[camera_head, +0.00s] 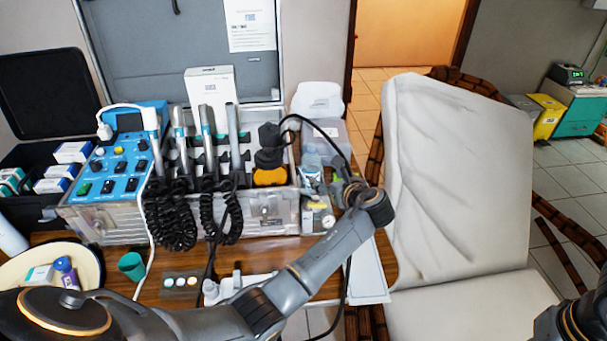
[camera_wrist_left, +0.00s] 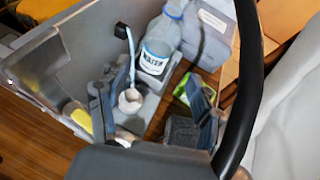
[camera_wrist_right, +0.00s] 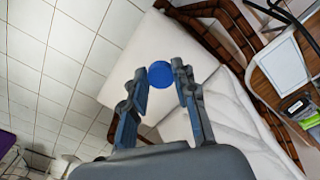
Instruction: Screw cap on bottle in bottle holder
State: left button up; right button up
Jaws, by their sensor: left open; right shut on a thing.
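A clear bottle with a "WATER" label (camera_wrist_left: 155,55) stands in the left wrist view, beside the case's right wall; its bottom sits in a grey holder. My right gripper (camera_wrist_right: 160,82) is shut on a round blue cap (camera_wrist_right: 160,75), held at the fingertips above the pale chair. In the head view only part of my right arm shows, at the lower right.
An open dental case (camera_head: 275,219) with corded handpieces stands left of the bottle. A black hose passes near my left gripper. The white reclined chair (camera_head: 455,150) fills the right side. A tan bowl (camera_head: 92,265) and a green cup (camera_head: 131,265) stand at the left.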

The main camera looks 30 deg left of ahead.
aim_at(316, 170)
jog(key=shift+w+a+f, duration=0.15)
jog(key=shift+f, duration=0.4)
jog(key=shift+s+r, duration=0.1)
jog(key=shift+s, duration=0.1)
pick_arm(q)
jog(key=shift+w, duration=0.15)
jog(key=b+x, duration=0.1)
jog(key=x, duration=0.6)
pick_arm(e)
jog(key=shift+f, duration=0.35)
pick_arm(q)
jog(key=shift+b+x, duration=0.5)
jog(key=shift+x, duration=2.15)
pick_arm(e)
jog(key=shift+f, duration=0.55)
